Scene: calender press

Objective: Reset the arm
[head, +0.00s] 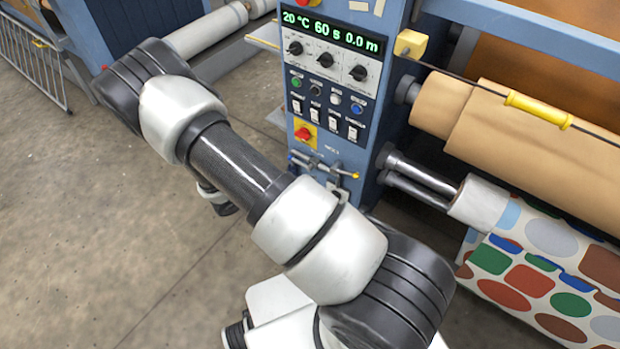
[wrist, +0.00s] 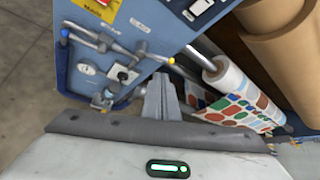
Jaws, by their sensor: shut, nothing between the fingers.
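My gripper (wrist: 161,90) shows in the wrist view as grey fingers at the lower middle, shut with nothing between them. It points toward the lower part of the blue control column (wrist: 145,25), in front of the valve pipes (wrist: 98,42). Whether the fingertips touch anything cannot be told. In the head view my arm crosses the middle of the picture, bent, and hides part of the floor and the column base. The fingers themselves cannot be made out there.
The control panel (head: 327,75) reads 20 °C, 60 s, 0.0 m and has knobs, buttons and switches. A red switch on a yellow plate (head: 304,133) sits below. To the right are a brown roll (head: 540,150), a yellow bar grip (head: 538,110) and patterned fabric (head: 540,270). Open floor (head: 70,220) lies left.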

